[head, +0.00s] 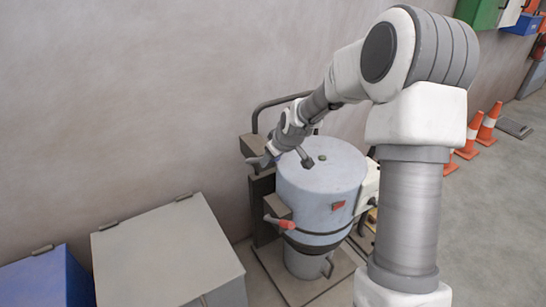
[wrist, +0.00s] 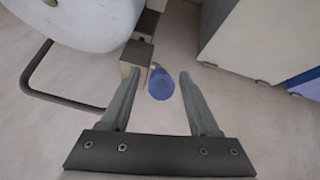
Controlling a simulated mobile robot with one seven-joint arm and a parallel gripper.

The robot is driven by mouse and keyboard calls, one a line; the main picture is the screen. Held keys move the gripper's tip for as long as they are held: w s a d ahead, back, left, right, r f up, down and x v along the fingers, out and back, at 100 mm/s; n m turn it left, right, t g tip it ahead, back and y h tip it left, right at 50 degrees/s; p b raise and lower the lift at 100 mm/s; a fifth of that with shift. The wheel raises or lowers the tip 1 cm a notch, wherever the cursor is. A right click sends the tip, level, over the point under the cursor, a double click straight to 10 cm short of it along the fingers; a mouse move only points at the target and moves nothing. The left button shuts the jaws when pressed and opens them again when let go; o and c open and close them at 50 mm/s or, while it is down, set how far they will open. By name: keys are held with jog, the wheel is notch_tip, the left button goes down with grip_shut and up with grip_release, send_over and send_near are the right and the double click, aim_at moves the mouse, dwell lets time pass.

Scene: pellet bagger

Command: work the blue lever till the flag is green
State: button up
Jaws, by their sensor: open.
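The blue lever's round end (wrist: 161,84) shows in the wrist view, beside a beige block. It lies between the lines of my open fingers, and no finger visibly touches it. My gripper (wrist: 160,74) has its two grey fingers wide apart. In the head view my gripper (head: 262,159) is small at the left of the pale grey drum (head: 315,190), near its upper rim. The lever cannot be told apart from my fingers there. A small red flag (head: 338,205) shows on the drum's front; no green shows on it.
A red-tipped handle (head: 279,222) sticks out low on the drum's left side. A dark tube rail (head: 262,108) rises behind the drum. A grey lidded box (head: 165,255) and a blue box (head: 45,280) stand at the left. Orange cones (head: 488,123) stand far right.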

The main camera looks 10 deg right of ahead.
jog(key=p+v, duration=0.3)
jog(key=v, duration=1.4)
jog(key=shift+s, duration=0.2)
jog(key=shift+r, duration=0.15)
